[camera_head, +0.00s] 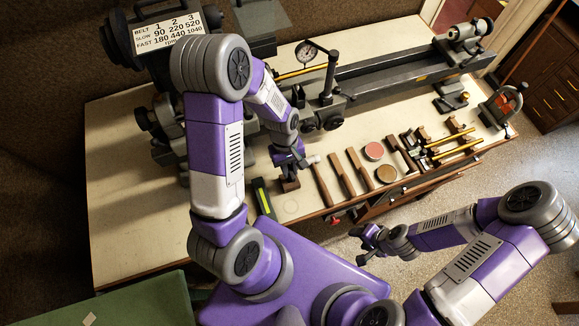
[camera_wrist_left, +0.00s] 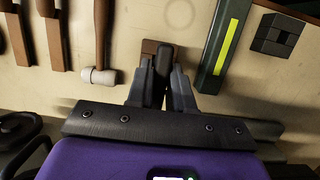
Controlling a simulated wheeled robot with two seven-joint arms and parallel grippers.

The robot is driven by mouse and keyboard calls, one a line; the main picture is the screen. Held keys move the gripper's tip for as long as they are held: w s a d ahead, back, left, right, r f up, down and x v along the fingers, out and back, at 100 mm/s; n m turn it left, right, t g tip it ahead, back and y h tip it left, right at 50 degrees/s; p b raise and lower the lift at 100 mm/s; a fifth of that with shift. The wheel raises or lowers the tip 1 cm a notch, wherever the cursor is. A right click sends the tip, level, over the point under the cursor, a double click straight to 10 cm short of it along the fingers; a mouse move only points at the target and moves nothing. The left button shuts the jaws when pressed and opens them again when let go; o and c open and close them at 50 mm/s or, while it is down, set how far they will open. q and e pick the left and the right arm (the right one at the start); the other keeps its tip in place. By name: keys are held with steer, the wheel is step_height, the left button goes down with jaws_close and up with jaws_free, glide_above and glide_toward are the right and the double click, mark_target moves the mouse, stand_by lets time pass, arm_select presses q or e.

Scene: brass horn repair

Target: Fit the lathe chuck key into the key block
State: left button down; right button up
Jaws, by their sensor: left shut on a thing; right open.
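My left gripper (camera_head: 291,163) is low over the bench front, shut on a dark bar-like thing, which I take to be the chuck key (camera_wrist_left: 163,62). In the left wrist view the fingers (camera_wrist_left: 161,88) stand on either side of it. A small brown block (camera_head: 289,184), seemingly the key block, lies right below the gripper; it also shows in the left wrist view (camera_wrist_left: 149,46), partly hidden behind the key. I cannot tell whether the key is in the block or just above it. My right gripper (camera_head: 371,241) is open and empty, off the bench front.
A dark tool with a yellow-green strip (camera_wrist_left: 226,45) lies beside the block, with a dark grooved cube (camera_wrist_left: 276,36) beyond. On the other side is a mallet (camera_wrist_left: 101,75), then several wooden-handled tools (camera_head: 343,174) and round tins (camera_head: 374,151). The lathe (camera_head: 385,83) runs behind.

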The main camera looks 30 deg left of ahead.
arm_select(q)
steer(key=shift+f+b, duration=0.3)
steer(key=shift+f, duration=0.15)
steer(key=c, duration=0.9)
jaws_free()
steer(key=v, duration=0.7)
steer(key=shift+a+r+p, duration=0.1)
steer(key=shift+r+p, duration=0.2)
steer(key=shift+p, duration=0.1)
steer(key=shift+f, duration=0.1)
